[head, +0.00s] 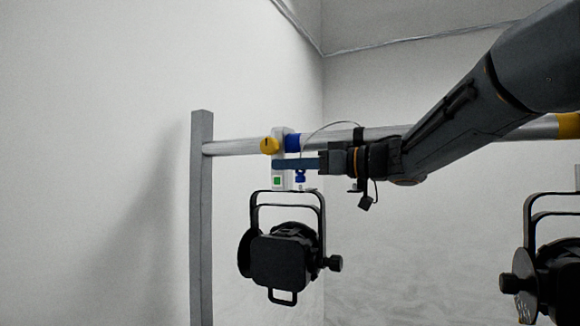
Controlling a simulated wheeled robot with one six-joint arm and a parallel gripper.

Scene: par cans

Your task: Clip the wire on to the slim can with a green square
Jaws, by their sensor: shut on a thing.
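A black can (283,260) hangs in its yoke (256,212) from a white clamp (280,152) on the left part of the pipe. The clamp bears a green square (277,181). A thin dark wire (325,125) arcs over the pipe, towards my gripper. My gripper (282,164), with teal fingers, reaches left across the front of the clamp, above the yoke. It is shut. A small blue clip (300,177) shows just under the fingers and seems to be what they hold. The fingers hide its upper part, and whether it touches the yoke cannot be told.
The horizontal pipe (232,148) joins a grey post (201,220) at left. Another black can (555,275) hangs at the right edge. Space between the cans is clear.

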